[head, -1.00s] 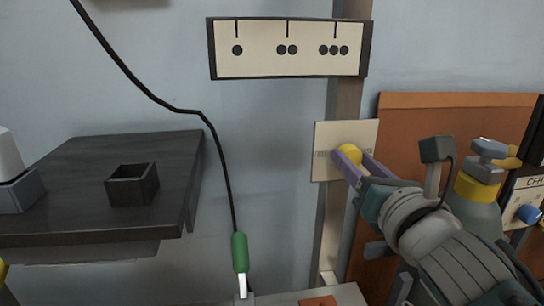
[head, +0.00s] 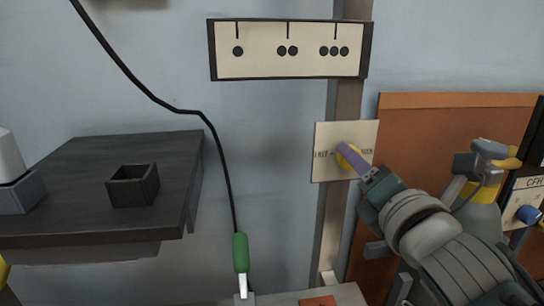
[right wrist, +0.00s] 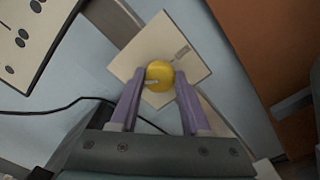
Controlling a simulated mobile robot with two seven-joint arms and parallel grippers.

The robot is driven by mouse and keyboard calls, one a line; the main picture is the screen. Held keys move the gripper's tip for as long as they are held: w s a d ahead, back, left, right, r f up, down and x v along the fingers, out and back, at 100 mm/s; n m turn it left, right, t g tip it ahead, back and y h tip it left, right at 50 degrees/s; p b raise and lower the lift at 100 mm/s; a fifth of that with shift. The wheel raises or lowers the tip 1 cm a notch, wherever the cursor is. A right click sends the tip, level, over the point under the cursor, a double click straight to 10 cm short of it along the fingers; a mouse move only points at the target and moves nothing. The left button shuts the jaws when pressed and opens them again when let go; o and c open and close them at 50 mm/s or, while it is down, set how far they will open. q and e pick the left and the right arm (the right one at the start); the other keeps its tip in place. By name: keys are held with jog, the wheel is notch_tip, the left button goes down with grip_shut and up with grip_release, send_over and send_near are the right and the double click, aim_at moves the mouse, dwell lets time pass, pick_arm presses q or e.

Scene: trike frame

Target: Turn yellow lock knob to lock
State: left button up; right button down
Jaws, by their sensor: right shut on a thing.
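The yellow lock knob (head: 350,158) sits on a cream plate (head: 330,135) fixed to the upright post. In the head view my right gripper (head: 348,152) reaches it from the lower right, and its purple fingers partly hide the knob. The right wrist view shows the round knob (right wrist: 159,75) with a pale mark on its face, between the two purple fingertips (right wrist: 158,84). The gripper is shut on the knob. Lettering shows on both sides of the knob on the plate, partly too small to read. My left gripper is not in view.
A dark table (head: 75,165) with a small open box (head: 133,186) stands at the left. A black cable with a green handle (head: 240,253) hangs in the middle. A dotted panel (head: 290,62) is above. A yellow-banded bottle (head: 478,200) stands close behind my right arm.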

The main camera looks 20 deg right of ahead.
jog(key=shift+a+f+m+p, duration=0.15)
jog(key=shift+m+p, duration=1.15)
jog(key=shift+m, duration=5.9)
jog(key=shift+d+f+m+p, duration=0.15)
jog(key=shift+m+p, duration=1.1)
jog(key=shift+m, duration=5.95)
jog(key=shift+a, duration=0.1)
jog(key=shift+c, duration=1.9)
grip_release()
